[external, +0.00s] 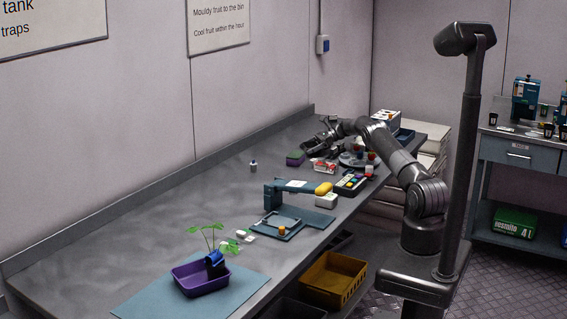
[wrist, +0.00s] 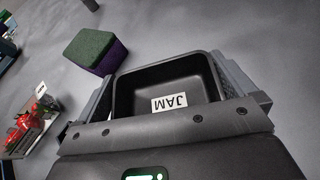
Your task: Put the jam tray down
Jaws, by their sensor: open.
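The jam tray is a black, open, empty-looking tray (wrist: 133,96) with a white "JAM" label on its inside floor. It shows in the wrist view between the two fingers of my gripper (wrist: 165,75). The fingers are open, one on each side of the tray. I cannot tell whether they touch its walls, and its underside is hidden. In the external view my gripper (external: 318,143) is low over the far part of the grey bench (external: 215,195). The tray cannot be made out from the dark gripper there.
A green-topped purple block (wrist: 97,50) is close at the tray's left; it also shows externally (external: 295,158). A punnet of red fruit (wrist: 32,125) lies further left. A purple planter (external: 200,280) stands at the near end. Bench along the wall is mostly clear.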

